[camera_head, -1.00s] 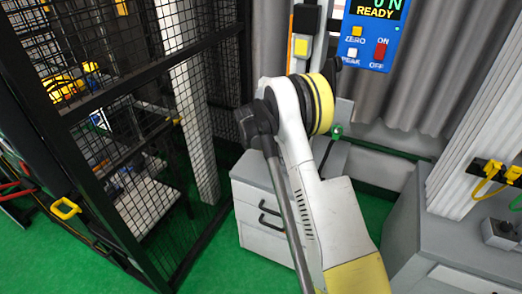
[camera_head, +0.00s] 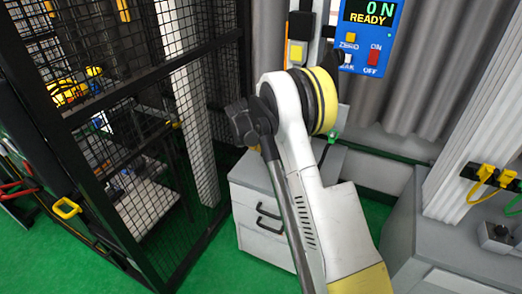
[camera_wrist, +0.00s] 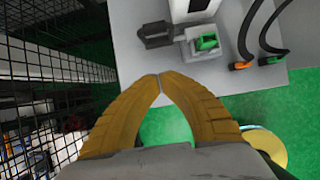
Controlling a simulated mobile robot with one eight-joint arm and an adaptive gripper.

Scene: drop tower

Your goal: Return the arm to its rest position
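My arm (camera_head: 325,215), white with yellow and black bands, rises from the bottom of the head view and bends in front of the grey cabinet. My gripper (camera_wrist: 158,80) shows in the wrist view as two tan fingers whose tips meet, with nothing seen between them. Its tips appear over the edge of a grey top in that view. I cannot make out the fingers in the head view.
A black mesh cage (camera_head: 120,130) stands close on the left. A grey drawer cabinet (camera_head: 262,215) is behind my arm, and a blue READY panel (camera_head: 369,40) is above it. A grey bench (camera_head: 455,265) stands right. Green floor (camera_head: 215,265) lies open between cage and cabinet.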

